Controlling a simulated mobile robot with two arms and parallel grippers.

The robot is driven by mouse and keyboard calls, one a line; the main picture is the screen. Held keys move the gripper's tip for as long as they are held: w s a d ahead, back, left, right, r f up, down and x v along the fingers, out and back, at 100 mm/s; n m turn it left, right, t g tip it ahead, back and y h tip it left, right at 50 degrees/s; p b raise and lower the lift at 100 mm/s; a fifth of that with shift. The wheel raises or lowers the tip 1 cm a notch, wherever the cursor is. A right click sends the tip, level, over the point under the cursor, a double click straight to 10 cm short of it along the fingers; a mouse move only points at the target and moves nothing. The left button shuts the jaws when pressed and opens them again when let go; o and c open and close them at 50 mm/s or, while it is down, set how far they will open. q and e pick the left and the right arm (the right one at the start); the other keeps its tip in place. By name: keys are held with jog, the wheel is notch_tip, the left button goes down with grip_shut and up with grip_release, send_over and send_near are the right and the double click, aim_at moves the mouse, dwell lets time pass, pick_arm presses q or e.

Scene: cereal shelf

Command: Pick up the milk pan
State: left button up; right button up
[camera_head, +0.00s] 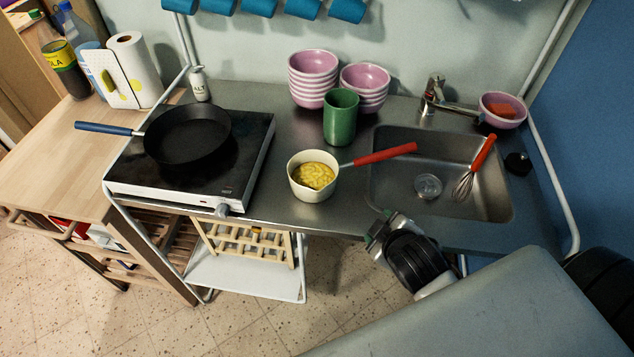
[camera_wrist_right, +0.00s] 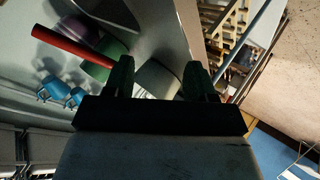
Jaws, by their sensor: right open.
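The milk pan (camera_head: 302,190) is a small cream pot with yellow food inside and a red handle. It stands on the steel counter between the hob and the sink, and its handle points right over the sink's edge. My right gripper (camera_head: 377,230) is open and empty at the counter's front edge, to the right of and nearer than the pan. In the right wrist view the pan (camera_wrist_right: 158,81) shows beyond and between the open fingers (camera_wrist_right: 158,68), with the red handle to the left. My left gripper is not in view.
A green cup (camera_head: 340,120) stands just behind the pan, with pink bowl stacks (camera_head: 313,82) further back. A black frying pan (camera_head: 187,137) sits on the hob (camera_head: 170,187). A whisk (camera_head: 464,185) leans in the sink (camera_head: 400,198).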

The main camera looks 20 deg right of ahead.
aim_at(372, 162)
jog(key=w+d+r+n+t, duration=0.1)
jog(key=w, duration=0.1)
jog(key=w+d+r+n+t, duration=0.1)
jog(key=w+d+n+t, duration=0.1)
jog(key=w+d+r+n+t, duration=0.1)
jog(key=w+r+n, duration=0.1)
jog(key=w, duration=0.1)
jog(key=shift+d+t, duration=0.25)
jog(key=shift+t, duration=0.05)
jog(key=w+d+r+n+t+y, duration=0.2)
jog(key=w+r+n+t+y, duration=0.25)
jog(key=n, duration=0.55)
jog(key=f, duration=0.6)
jog(key=shift+s+a+f, duration=0.2)
jog(key=shift+s+f, duration=0.05)
jog(key=shift+s, duration=0.1)
jog(key=shift+w+a+p, duration=0.1)
jog(key=shift+w+p, duration=0.2)
jog(key=shift+w, duration=0.5)
jog(key=w, duration=0.1)
jog(key=w+p, duration=0.1)
jog(key=w, duration=0.3)
jog(key=shift+w+a+r, duration=0.2)
jog(key=shift+a, duration=0.1)
jog(key=shift+w+f, duration=0.1)
jog(key=shift+w, duration=0.2)
jog(key=shift+s, duration=0.1)
jog(key=shift+c, duration=0.3)
grip_shut()
